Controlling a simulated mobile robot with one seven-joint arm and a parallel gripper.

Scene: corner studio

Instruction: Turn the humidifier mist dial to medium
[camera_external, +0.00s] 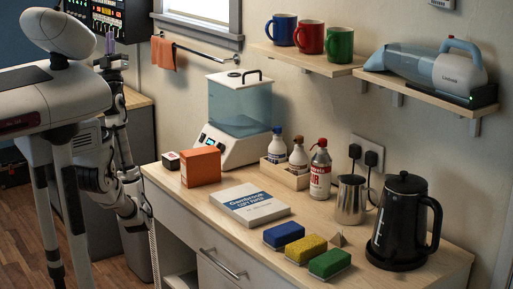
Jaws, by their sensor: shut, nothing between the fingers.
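The humidifier (239,108) stands at the back left of the counter, with a clear bluish tank on a white base. Its front panel (206,140) shows a small lit display and an orange spot, too small for me to read a dial or its setting. An orange box (201,166) stands in front and hides the lower left of the base. My gripper (110,42) is raised at the upper left, pointing up, well left of the humidifier and apart from it. It is shut and empty.
A book (250,204) lies in front; a bottle caddy (284,175) is to the right. Sponges (306,248), a steel jug (351,200) and a black kettle (398,222) fill the right. A towel rail (205,52) is behind.

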